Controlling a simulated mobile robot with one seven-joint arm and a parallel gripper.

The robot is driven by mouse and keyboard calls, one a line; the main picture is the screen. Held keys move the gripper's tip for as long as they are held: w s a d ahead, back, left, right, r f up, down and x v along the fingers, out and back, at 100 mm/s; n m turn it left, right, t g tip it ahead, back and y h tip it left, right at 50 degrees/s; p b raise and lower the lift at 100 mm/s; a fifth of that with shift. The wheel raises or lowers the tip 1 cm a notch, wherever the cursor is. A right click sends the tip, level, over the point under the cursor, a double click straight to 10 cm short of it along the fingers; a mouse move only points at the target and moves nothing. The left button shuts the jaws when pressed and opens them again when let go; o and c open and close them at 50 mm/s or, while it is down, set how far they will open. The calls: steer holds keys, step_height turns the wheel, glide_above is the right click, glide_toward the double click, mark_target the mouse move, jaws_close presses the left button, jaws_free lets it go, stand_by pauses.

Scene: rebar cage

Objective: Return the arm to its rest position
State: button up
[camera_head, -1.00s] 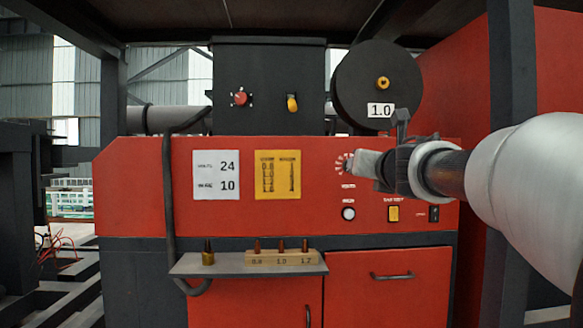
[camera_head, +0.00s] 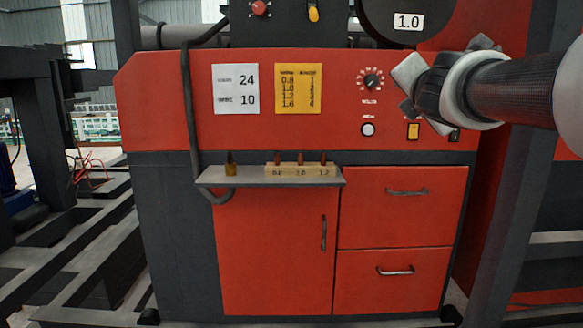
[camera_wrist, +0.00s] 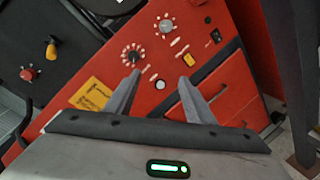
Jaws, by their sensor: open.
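My gripper (camera_head: 405,90) is at the right in the head view, held in front of the red machine panel (camera_head: 160,100). It also shows in the wrist view (camera_wrist: 159,77), where its two grey fingers stand apart with nothing between them. The round volts knob (camera_head: 371,80) with its dotted scale is just left of the gripper and apart from it in the head view. In the wrist view a knob (camera_wrist: 131,56) shows beyond the left fingertip. My arm comes in from the right edge of the head view.
A small shelf (camera_head: 210,181) juts out below the panel, carrying a brass tip (camera_head: 231,165) and a wooden block (camera_head: 290,171) with several tips. A black cable (camera_head: 187,110) hangs at the left. The black spool (camera_head: 380,15) is above the gripper. The space before the drawers (camera_head: 400,230) is clear.

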steer(key=s+a+f+m+g+y, duration=0.1)
steer(key=s+a+f+m+g, duration=0.2)
steer(key=s+f+m, duration=0.6)
steer(key=s+a+f+m+g+y, duration=0.2)
steer(key=s+a+f+m+g, duration=0.3)
steer(key=s+f, duration=0.55)
steer(key=s+a+f+m+g+y, duration=0.1)
steer(key=s+a+f+m+g, duration=0.1)
steer(key=s+f+m, duration=0.8)
step_height(320, 180, up, 19)
steer(key=p, duration=2)
steer(key=shift+a+g+p, duration=0.3)
steer(key=shift+g, duration=0.1)
steer(key=shift+w, duration=0.1)
